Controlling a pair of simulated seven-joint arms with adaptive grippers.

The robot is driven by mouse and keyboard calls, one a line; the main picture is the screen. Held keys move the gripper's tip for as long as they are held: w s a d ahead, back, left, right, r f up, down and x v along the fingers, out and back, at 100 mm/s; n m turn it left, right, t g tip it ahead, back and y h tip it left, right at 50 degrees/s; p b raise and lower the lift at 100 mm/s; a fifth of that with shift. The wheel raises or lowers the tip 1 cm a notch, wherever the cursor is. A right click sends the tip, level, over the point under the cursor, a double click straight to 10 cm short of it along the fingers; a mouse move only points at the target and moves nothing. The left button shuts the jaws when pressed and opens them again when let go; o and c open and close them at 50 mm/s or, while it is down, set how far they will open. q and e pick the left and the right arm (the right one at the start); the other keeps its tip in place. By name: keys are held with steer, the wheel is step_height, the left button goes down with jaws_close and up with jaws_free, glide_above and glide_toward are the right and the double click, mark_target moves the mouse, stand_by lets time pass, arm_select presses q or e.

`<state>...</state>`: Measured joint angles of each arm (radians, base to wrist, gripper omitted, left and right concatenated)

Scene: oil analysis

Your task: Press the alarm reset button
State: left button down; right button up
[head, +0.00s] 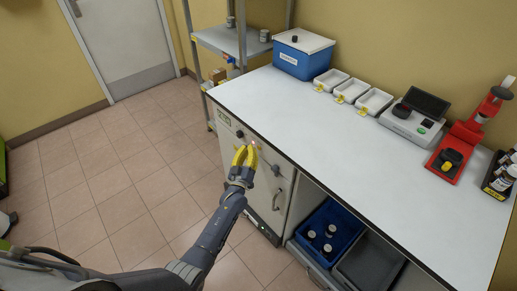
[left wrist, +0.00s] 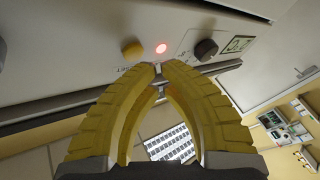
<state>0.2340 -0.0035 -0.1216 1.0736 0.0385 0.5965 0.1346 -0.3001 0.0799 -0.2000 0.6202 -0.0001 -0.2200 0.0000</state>
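In the left wrist view the fingertips (left wrist: 160,67) come together with nothing held, just below the button and lamp; contact with the panel cannot be told. My right gripper is not in view.
The white bench top (head: 300,120) overhangs the panel. A blue box (head: 300,60), white trays (head: 352,90), a grey instrument (head: 412,120) and a red device (head: 455,150) stand along its back. A blue crate (head: 326,215) with bottles sits below.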

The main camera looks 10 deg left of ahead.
arm_select(q)
steer(key=shift+w+d, duration=0.15)
steer(key=shift+w+d, duration=0.1)
steer(key=shift+w, duration=0.05)
steer(key=shift+w+d, duration=0.25)
steer(key=shift+w, duration=0.05)
stand_by(1.0)
steer(key=shift+s+a, duration=0.15)
stand_by(0.3)
steer(key=shift+s+a, duration=0.35)
steer(key=shift+s, duration=0.1)
steer(key=shift+s, duration=0.1)
steer(key=shift+s+a, duration=0.75)
steer(key=shift+s, duration=0.25)
steer(key=shift+s+a, duration=0.75)
steer(key=shift+s, duration=0.2)
